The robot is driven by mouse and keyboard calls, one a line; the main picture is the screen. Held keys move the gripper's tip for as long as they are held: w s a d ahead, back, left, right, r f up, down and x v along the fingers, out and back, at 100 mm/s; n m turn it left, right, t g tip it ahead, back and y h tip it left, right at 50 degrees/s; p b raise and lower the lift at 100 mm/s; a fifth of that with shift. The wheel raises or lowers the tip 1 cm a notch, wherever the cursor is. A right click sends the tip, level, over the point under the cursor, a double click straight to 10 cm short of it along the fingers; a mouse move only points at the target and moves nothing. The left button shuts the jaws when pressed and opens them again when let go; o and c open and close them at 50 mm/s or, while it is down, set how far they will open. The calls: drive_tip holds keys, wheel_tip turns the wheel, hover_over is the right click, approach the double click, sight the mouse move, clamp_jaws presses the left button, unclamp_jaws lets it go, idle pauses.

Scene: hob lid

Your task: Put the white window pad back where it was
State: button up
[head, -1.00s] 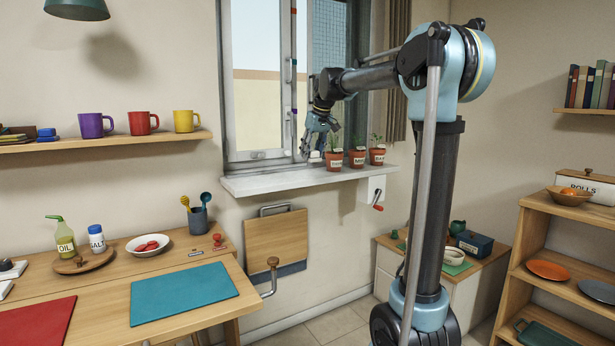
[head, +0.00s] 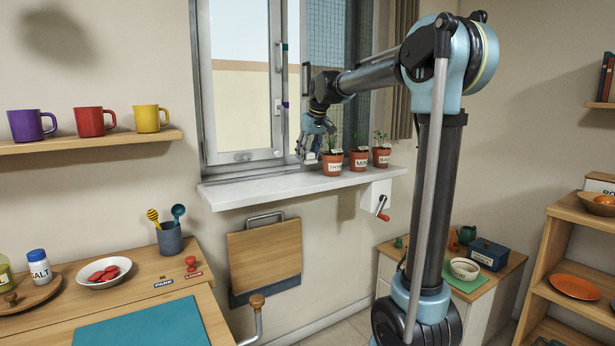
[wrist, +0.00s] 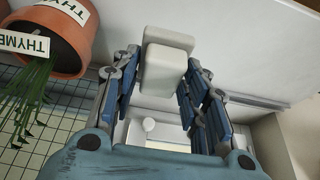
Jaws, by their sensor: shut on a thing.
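The white window pad (wrist: 165,68) is a small white block between my fingers in the wrist view. My gripper (head: 308,157) is low over the white window sill (head: 270,189), just left of the thyme pot (head: 332,165). In the wrist view my gripper (wrist: 161,72) has its blue fingers shut on the pad, one on each side. The pad is close to a pale surface behind it; I cannot tell whether it touches. In the head view the pad is largely hidden by the fingers. The window (head: 240,105) stands behind the sill.
The thyme pot (wrist: 60,45) is close beside my fingers in the wrist view. Two more herb pots (head: 359,160) stand to its right. A white box with a red-handled crank (head: 381,207) is below the sill's right end. The sill's left part is clear.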

sight(311, 155)
drive_tip(key=shift+s+f, duration=0.1)
drive_tip(key=shift+f, duration=3.4)
drive_tip(key=o, duration=0.9)
drive_tip(key=shift+o, duration=0.2)
drive_tip(key=shift+r, duration=0.1)
drive_tip(key=v, duration=1.1)
drive_tip(key=shift+s+d+r, duration=0.1)
drive_tip(key=shift+s+r, duration=0.1)
drive_tip(key=shift+r, duration=0.15)
drive_tip(key=s+d+f+m+h, duration=0.1)
drive_tip(key=s+d+f+m, duration=0.1)
drive_tip(key=s+d+f, duration=0.65)
drive_tip(key=s+d+f+m+h, duration=0.1)
drive_tip(key=s+d+f, duration=0.5)
drive_tip(key=s, duration=0.5)
drive_tip(key=s+d+f+m, duration=0.1)
drive_tip(key=s+d+f, duration=0.2)
drive_tip(key=s+f, duration=0.5)
drive_tip(key=s+d+f+m+g, duration=0.1)
drive_tip(key=s+d+f+m, duration=0.1)
drive_tip(key=s+f, duration=0.7)
wheel_tip(311, 155, down, 2)
drive_tip(key=shift+s+d+f+m+h, duration=0.1)
drive_tip(key=shift+s+d+m+h, duration=0.2)
drive_tip(key=shift+d, duration=0.6)
